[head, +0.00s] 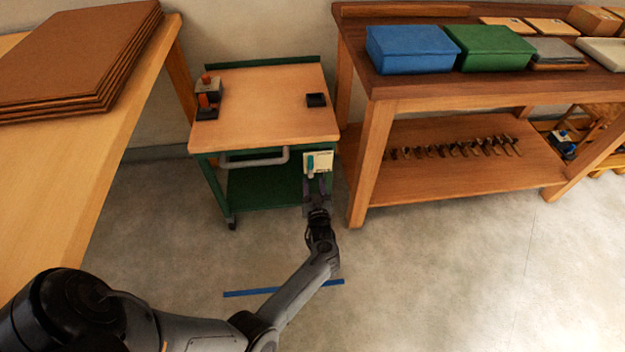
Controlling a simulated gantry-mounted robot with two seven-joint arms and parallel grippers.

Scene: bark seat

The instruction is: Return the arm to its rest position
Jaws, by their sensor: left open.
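My left arm reaches up from the lower left of the head view. Its gripper (316,188) is open at the front right corner of a green cart with a wooden top (262,98). Just beyond the fingertips is a pale panel with a small teal part (319,161) on the cart's front corner. I cannot tell whether the fingers touch it. My right gripper is not in view.
A table with stacked brown boards (75,60) stands at the left. A wooden workbench (430,88) with a blue box (412,50) and a green box (490,48) stands right of the cart. Floor (430,270) in front is clear, with a blue strip (250,292).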

